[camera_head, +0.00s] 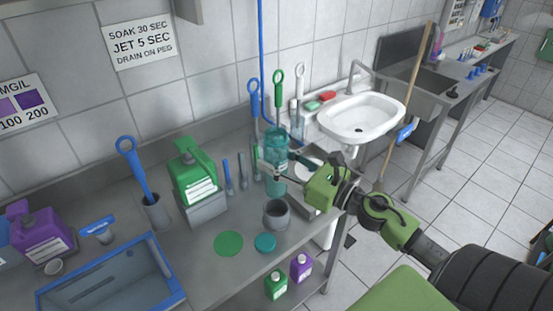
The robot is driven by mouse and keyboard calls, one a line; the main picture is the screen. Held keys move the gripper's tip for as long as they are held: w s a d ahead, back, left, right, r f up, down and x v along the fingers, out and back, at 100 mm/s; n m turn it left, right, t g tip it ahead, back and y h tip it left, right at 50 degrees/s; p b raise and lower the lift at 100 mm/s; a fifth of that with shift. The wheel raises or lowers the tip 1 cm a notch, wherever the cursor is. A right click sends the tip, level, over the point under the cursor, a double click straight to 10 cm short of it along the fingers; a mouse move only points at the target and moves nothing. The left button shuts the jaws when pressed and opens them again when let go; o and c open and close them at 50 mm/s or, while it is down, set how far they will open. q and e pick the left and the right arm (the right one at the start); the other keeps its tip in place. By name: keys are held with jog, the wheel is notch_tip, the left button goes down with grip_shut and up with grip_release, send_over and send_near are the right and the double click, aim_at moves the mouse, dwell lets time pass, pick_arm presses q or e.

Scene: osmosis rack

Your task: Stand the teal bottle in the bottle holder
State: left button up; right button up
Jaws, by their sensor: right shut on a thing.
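The teal bottle (275,146) is upright near the right end of the steel counter. My right gripper (279,168) comes in from the right and is shut on the bottle around its middle. I cannot tell whether the bottle's base touches the counter. A round grey open cup (277,214), which looks like the bottle holder, stands on the counter in front of the bottle and slightly below it in the picture. Its opening looks empty. A teal round lid or disc (265,243) lies just in front of the cup. My left gripper is not in view.
A green jug (193,170) in a grey holder and several upright brushes (228,178) stand left of the bottle. A flat green disc (228,243) lies on the counter. A blue-rimmed basin (165,270) is at the lower left. A white sink (362,116) is behind right.

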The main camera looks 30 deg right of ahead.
aim_at(285, 189)
jog(key=shift+f, duration=0.2)
jog(key=shift+f+b, duration=0.8)
jog(key=shift+b, duration=0.05)
jog(key=shift+f+b, duration=0.95)
jog(key=shift+f, duration=0.1)
jog(key=shift+f+b, duration=2)
jog(key=shift+f, duration=0.1)
jog(key=shift+f+b, duration=1.65)
jog(key=shift+f, duration=0.15)
jog(key=shift+f+b, duration=0.3)
